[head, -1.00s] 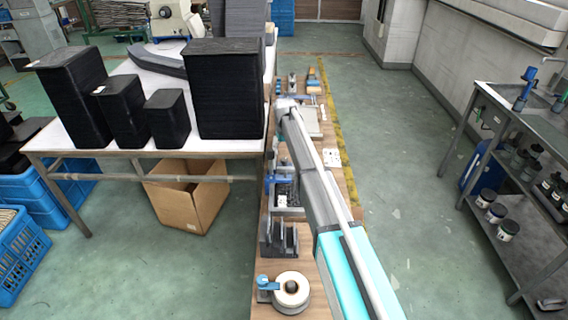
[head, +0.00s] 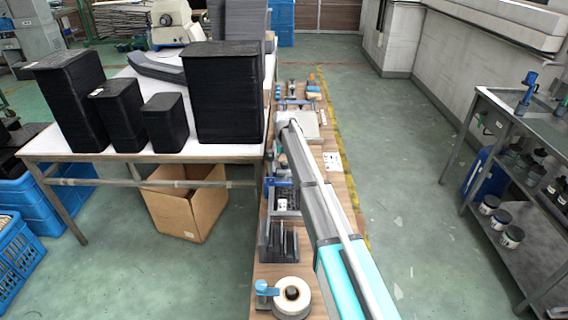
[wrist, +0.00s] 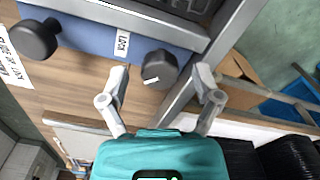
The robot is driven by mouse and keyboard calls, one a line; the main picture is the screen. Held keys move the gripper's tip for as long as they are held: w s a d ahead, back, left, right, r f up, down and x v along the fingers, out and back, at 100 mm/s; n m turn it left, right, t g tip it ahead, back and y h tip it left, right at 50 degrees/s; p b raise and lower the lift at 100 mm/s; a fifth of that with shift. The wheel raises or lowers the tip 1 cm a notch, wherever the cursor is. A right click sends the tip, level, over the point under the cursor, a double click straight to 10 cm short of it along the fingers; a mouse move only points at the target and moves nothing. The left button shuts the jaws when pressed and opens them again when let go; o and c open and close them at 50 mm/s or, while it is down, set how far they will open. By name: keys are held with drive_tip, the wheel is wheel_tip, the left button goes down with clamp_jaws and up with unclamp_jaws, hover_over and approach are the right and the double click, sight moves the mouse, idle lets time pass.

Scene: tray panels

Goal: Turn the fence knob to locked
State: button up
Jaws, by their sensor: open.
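In the wrist view a black round knob (wrist: 160,68) with a small white mark stands on a blue panel (wrist: 85,22), beside a white label (wrist: 122,43) that seems to read LOCK. A second black knob (wrist: 36,40) sits on the same panel at the upper left. My gripper (wrist: 163,78) is open, with one finger on each side of the labelled knob; I cannot tell whether either finger touches it. In the head view my arm reaches over the wooden bench, and the gripper and knobs cannot be made out.
A grey metal frame (wrist: 215,50) runs close beside my right finger in the wrist view. In the head view a tape roll (head: 292,297) is at the bench's near end.

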drive_tip(key=shift+a, duration=0.1)
clamp_jaws()
drive_tip(key=shift+m, duration=0.3)
drive_tip(key=m, duration=0.3)
drive_tip(key=shift+m, duration=0.4)
drive_tip(key=m, duration=0.4)
drive_tip(key=shift+m, duration=0.3)
idle(0.3)
unclamp_jaws()
